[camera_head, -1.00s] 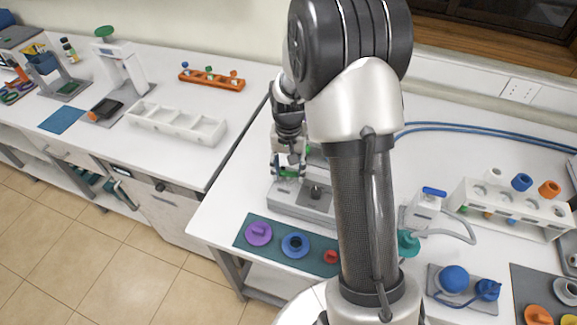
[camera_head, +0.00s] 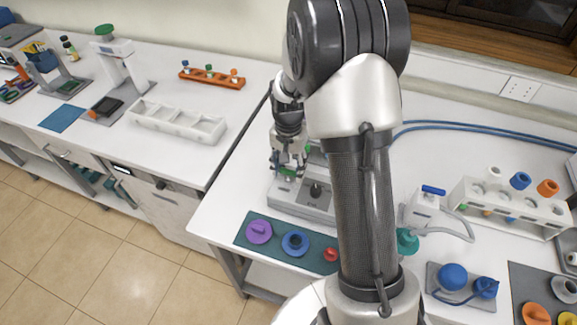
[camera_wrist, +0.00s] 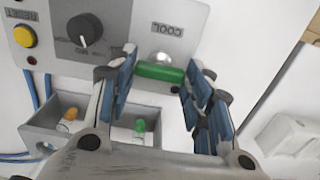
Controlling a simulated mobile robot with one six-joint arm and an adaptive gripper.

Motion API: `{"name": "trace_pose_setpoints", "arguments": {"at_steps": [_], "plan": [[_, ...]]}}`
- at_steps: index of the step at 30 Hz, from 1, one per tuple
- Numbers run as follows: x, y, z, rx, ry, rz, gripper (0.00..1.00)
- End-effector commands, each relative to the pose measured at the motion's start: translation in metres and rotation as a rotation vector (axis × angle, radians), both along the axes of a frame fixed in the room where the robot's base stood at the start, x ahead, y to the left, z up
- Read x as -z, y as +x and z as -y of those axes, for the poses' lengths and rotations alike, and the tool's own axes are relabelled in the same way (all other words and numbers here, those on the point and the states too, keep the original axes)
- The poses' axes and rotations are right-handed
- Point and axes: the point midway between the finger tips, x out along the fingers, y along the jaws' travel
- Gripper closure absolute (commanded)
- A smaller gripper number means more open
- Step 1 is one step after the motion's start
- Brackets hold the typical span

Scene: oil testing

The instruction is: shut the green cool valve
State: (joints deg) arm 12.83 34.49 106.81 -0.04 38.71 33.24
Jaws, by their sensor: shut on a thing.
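The green cool valve handle (camera_wrist: 158,72) is a short green bar, lying crosswise in the wrist view on the grey panel (camera_wrist: 198,20) beside the upside-down COOL label. My gripper (camera_wrist: 163,82) has its blue-padded fingers at the two ends of this bar and is shut on it. In the head view my gripper (camera_head: 287,168) is down at the grey device (camera_head: 290,202), left of my arm. The handle is hard to make out there, as my fingers cover it.
A black knob (camera_wrist: 85,30) and a yellow reset button (camera_wrist: 23,36) sit on the same panel. A grey box (camera_wrist: 75,145) with small capped items is close by. In the head view, a teal mat (camera_head: 270,256) with purple, blue and red parts lies in front of the device.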

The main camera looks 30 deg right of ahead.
Motion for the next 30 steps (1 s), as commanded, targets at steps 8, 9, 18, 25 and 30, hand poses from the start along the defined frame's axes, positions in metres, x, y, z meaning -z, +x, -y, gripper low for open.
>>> {"name": "trace_pose_setpoints", "arguments": {"at_steps": [8, 9, 18, 25, 30], "plan": [[0.0, 0.0, 0.0, 0.002, 0.001, 0.001, 0.38], [0.0, 0.0, 0.0, 0.002, 0.001, 0.001, 0.35], [0.0, 0.0, 0.0, 0.001, 0.001, 0.001, 0.33], [-0.021, 0.001, 0.0, 0.001, -0.001, 0.005, 0.33], [-0.057, 0.001, 0.0, 0.001, -0.001, 0.006, 0.33]]}}
